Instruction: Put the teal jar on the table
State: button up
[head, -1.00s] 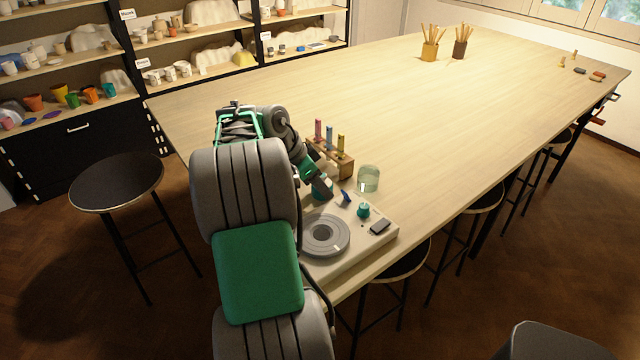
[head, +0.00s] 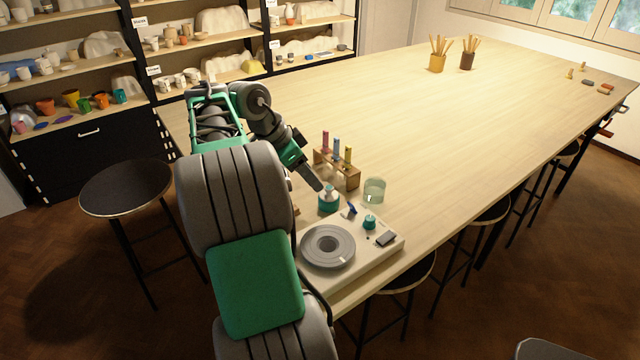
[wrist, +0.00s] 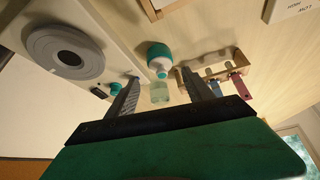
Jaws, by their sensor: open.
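The teal jar (head: 329,202) has a pale neck and stands upright on the table (head: 420,120), just behind the grey-topped wheel device. It also shows in the wrist view (wrist: 160,52), just beyond the fingertips. My gripper (head: 317,186) is open and empty, with its fingers close above and beside the jar in the head view. In the wrist view the two fingers (wrist: 161,77) are spread apart with nothing held between them. I cannot tell whether a finger touches the jar.
The wheel device (head: 327,247) stands at the near table corner, with a small teal knob (head: 369,222) on it. A glass beaker (head: 374,190) and a wooden rack (head: 337,172) with coloured tubes are close to the jar. The table's middle is clear; stools line its edge.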

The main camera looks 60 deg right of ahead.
jog(key=w+a+n+t, duration=0.3)
jog(key=w+a+n, duration=0.35)
jog(key=a, duration=0.45)
jog(key=w+a+n+t, duration=0.2)
jog(key=w+a+n, duration=0.3)
jog(key=a+n, duration=0.45)
jog(key=s+a+f+n+y, duration=0.1)
jog(key=a+f+n, duration=0.1)
jog(key=a, duration=0.6)
jog(key=s+a+f+n+t+y, duration=0.1)
jog(key=a+n, duration=0.3)
jog(key=a, duration=0.4)
jog(key=s+a+f+n+t+y, duration=0.1)
jog(key=s+a+f+n+y, duration=0.1)
jog(key=a, duration=0.6)
jog(key=shift+s+a+f+n+y, duration=0.2)
jog(key=shift+s+f+n+y, duration=0.1)
jog(key=shift+s+f+n, duration=0.6)
